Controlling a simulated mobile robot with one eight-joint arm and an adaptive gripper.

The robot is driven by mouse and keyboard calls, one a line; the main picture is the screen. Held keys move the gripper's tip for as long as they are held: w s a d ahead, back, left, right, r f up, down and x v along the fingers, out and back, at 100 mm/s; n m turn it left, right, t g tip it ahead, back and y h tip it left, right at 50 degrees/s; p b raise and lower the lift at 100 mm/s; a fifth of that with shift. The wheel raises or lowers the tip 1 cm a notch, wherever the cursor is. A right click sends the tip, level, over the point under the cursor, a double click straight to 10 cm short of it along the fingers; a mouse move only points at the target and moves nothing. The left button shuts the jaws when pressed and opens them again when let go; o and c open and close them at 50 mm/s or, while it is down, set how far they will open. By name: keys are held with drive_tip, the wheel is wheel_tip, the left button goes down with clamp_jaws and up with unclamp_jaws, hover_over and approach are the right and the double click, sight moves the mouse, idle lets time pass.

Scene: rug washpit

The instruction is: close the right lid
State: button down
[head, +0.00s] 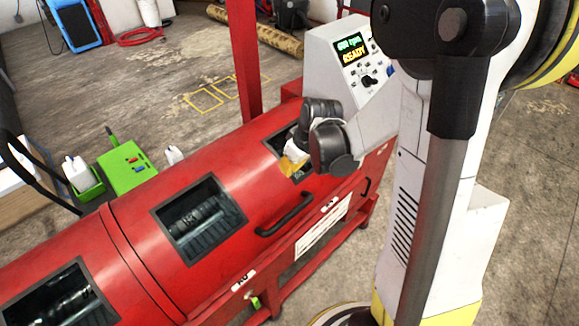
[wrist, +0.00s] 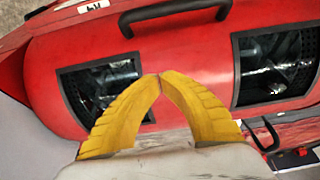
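The right lid (head: 228,170) is the red curved cover on the right part of the long machine, with two dark windows and a black handle (head: 286,216) along its front edge. It lies down over the machine; I cannot tell whether its front edge is fully seated. In the wrist view the lid (wrist: 190,55) fills the middle, with the handle (wrist: 175,12) at the top. My gripper (head: 287,167) is over the lid's right-hand window, partly hidden by my wrist. In the wrist view its yellow fingertips (wrist: 160,76) meet with nothing between them, apart from the handle.
A left red cover with a window (head: 62,298) lies beyond the seam. A red post (head: 244,60) rises behind. A green cart (head: 127,170) with bottles stands at the left.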

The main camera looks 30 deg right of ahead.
sight(300, 204)
drive_tip(key=s+f+b, duration=0.1)
drive_tip(key=f+b, duration=0.2)
drive_tip(key=s+d+f+b, duration=0.1)
drive_tip(key=s+f+b, duration=0.1)
drive_tip(key=f+b, duration=0.1)
drive_tip(key=s+f+b, duration=0.1)
drive_tip(key=f+b, duration=0.2)
drive_tip(key=f, duration=0.2)
drive_tip(key=shift+s+d+f, duration=0.15)
drive_tip(key=shift+d+f, duration=0.05)
drive_tip(key=shift+d, duration=0.05)
drive_tip(key=shift+s+f+b, duration=0.15)
drive_tip(key=shift+s+b, duration=0.05)
drive_tip(key=shift+b, duration=0.15)
drive_tip(key=r+p, duration=0.4)
drive_tip(key=r, duration=0.1)
drive_tip(key=shift+w+r, duration=0.2)
drive_tip(key=shift+r, duration=0.15)
drive_tip(key=s+d+r+p, duration=0.1)
drive_tip(key=s+r+p, duration=0.2)
drive_tip(key=r, duration=0.3)
drive_tip(key=shift+s+d+r, duration=0.2)
drive_tip(key=shift+s+r, duration=0.2)
drive_tip(key=shift+s, duration=0.5)
